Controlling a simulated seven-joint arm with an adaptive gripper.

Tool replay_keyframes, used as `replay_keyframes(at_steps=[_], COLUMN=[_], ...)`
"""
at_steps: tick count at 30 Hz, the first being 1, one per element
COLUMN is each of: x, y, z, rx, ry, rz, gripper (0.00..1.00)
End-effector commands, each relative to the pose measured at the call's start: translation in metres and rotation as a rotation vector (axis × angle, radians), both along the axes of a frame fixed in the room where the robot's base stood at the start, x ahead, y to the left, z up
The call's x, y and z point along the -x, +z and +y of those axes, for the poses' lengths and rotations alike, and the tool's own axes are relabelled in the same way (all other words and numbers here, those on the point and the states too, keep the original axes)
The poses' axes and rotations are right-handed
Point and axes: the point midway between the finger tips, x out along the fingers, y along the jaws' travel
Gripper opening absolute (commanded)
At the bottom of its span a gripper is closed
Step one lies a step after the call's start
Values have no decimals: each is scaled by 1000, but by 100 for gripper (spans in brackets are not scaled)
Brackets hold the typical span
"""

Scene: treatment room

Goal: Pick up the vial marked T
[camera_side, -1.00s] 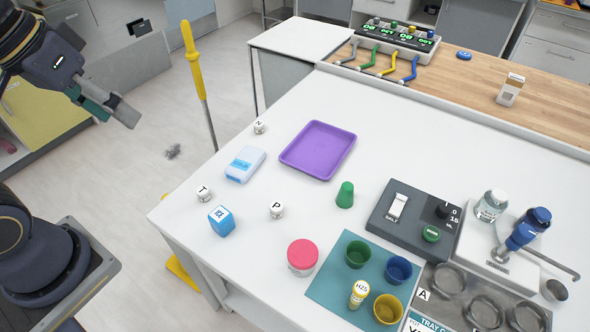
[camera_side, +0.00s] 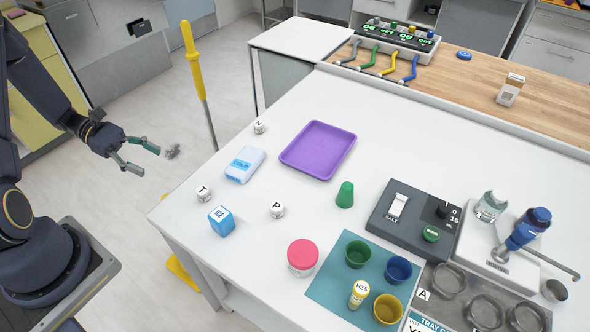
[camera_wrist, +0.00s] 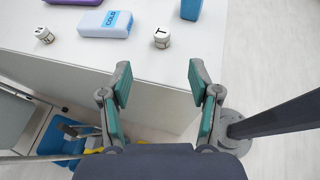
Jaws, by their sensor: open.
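The vial marked T (camera_side: 203,194) is a small white pot with a black T on its lid. It stands upright near the left edge of the white table, beside a blue box. In the wrist view the T vial (camera_wrist: 161,39) is ahead of the fingers, above the gap between them. My gripper (camera_side: 150,160) is open and empty, off the table's left edge and short of the vial. Its teal-padded fingers (camera_wrist: 158,85) are spread apart in the wrist view.
The blue box (camera_side: 221,220) stands close to the T vial. Similar vials marked P (camera_side: 277,210) and apparently Z (camera_side: 259,127) stand nearby. A white and blue pack (camera_side: 245,164) and a purple tray (camera_side: 318,150) lie behind. A yellow pole (camera_side: 194,62) stands beyond the table's left edge.

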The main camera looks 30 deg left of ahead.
Motion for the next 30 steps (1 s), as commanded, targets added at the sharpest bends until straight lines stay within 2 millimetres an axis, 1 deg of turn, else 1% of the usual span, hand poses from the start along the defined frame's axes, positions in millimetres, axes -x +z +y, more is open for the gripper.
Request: replay_keyframes(at_steps=[1, 2, 5, 8, 15, 18, 21, 26, 30], x=[8, 11, 12, 6, -12, -18, -21, -25, -33], y=[-8, -12, -15, -22, -44, -51, -55, -60, -73], z=[2, 3, 1, -15, -65, -81, -90, -99, -116], rx=[27, 38, 41, 42, 42, 40, 39, 39, 40], ry=[28, 41, 57, 56, 53, 53, 54, 54, 52], rz=[17, 23, 24, 26, 27, 24, 25, 24, 26], gripper=[62, 62, 62, 62, 62, 62, 62, 62, 62])
